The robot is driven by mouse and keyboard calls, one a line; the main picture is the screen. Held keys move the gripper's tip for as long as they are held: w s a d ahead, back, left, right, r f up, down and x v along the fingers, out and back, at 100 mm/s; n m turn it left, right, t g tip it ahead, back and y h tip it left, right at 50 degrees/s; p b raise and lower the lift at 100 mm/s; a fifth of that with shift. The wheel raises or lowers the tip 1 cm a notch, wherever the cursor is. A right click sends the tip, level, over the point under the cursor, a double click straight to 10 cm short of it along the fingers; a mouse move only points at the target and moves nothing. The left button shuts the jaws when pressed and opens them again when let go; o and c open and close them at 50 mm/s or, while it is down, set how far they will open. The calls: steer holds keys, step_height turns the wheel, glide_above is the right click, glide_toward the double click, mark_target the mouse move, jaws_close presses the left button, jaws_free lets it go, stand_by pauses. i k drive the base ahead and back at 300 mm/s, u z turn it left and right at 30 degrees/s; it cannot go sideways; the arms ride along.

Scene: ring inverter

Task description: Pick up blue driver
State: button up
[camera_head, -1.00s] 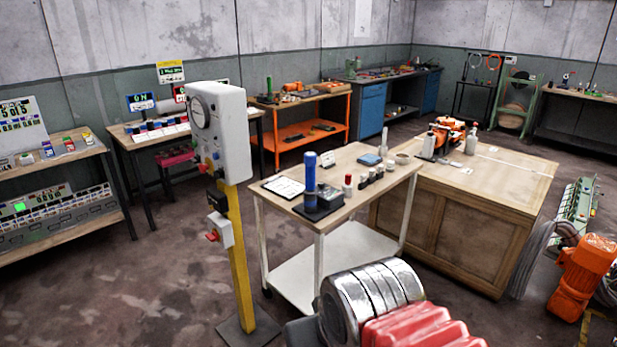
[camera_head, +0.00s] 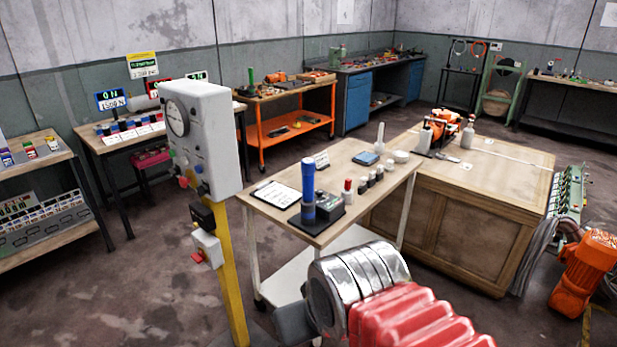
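A tall blue cylinder (camera_head: 308,185), which looks like the blue driver, stands upright on a dark base (camera_head: 311,226). The base sits on the near left part of the wooden top of a white-legged cart (camera_head: 345,157). A ribbed red and silver part at the bottom centre looks like part of my arm and covers some of the cart's lower shelf. I cannot make out my gripper's fingers in this view.
A yellow post with a grey gauge box (camera_head: 203,135) stands close on the left of the cart. A wooden cabinet (camera_head: 455,225) adjoins the cart's right side. An orange machine (camera_head: 588,270) is at far right. Floor at lower left is clear.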

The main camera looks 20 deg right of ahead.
mark_target(307, 165)
steer(key=u, duration=0.05)
steer(key=i, duration=1.1)
